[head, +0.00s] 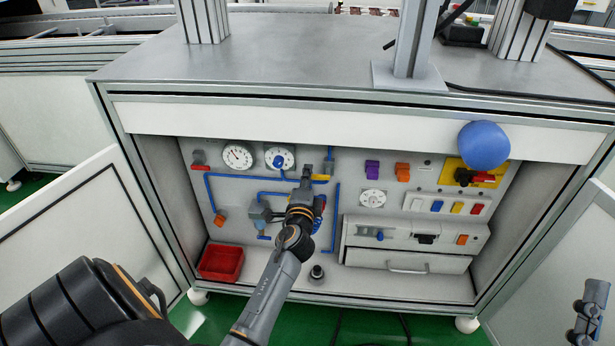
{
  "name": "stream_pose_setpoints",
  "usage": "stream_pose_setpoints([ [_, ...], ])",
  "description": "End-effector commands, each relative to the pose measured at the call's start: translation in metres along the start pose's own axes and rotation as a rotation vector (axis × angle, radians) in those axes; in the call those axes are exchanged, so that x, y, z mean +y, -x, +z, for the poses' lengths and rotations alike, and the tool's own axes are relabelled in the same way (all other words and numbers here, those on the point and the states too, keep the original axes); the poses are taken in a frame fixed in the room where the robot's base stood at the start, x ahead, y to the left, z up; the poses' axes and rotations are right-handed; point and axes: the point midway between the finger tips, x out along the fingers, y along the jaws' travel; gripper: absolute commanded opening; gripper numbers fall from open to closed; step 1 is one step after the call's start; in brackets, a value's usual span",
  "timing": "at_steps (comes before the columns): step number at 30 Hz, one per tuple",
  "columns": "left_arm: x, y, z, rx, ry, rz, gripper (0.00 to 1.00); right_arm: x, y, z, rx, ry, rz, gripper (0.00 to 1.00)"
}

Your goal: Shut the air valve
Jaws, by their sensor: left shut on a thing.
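The inside panel of the open cabinet (345,158) carries blue air pipes (233,176) and two round gauges. My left gripper (307,174) reaches in from below and is shut at the upper pipe line, beside a small yellow part (321,178). It appears to hold the air valve's handle there. The gripper and wrist cover most of the valve, so its handle angle cannot be told. A grey jointed part at the lower right edge looks like my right gripper (590,308). Its fingers are not clear.
Open doors stand at the left (70,225) and right (560,240). A red bin (221,262) sits on the cabinet floor. A drawer unit (408,262), coloured switches and a red rotary switch on yellow (484,178) are at the right. A rounded blue object (484,145) overlaps the upper edge.

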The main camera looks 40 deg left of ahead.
Motion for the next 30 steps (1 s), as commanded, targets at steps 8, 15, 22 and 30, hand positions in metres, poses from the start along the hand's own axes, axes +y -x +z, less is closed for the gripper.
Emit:
stream_pose_setpoints([
  [8, 0.002, 0.001, 0.0, -0.001, 0.004, 0.004, 0.0, 0.0, 0.0, 0.0, 0.001, 0.0, 0.0, 0.4],
  [15, 0.002, 0.0, 0.0, -0.001, 0.003, 0.003, 0.37, 0.0, 0.0, 0.0, 0.0, 0.0, 0.0, 0.4],
  [22, 0.001, 0.002, 0.0, 0.0, 0.002, 0.002, 0.37, 0.0, 0.0, 0.0, 0.0, -0.001, 0.0, 0.4],
  [30, 0.003, 0.039, 0.0, 0.0, 0.004, 0.006, 0.37, 0.0, 0.0, 0.0, 0.0, -0.001, 0.0, 0.4],
])
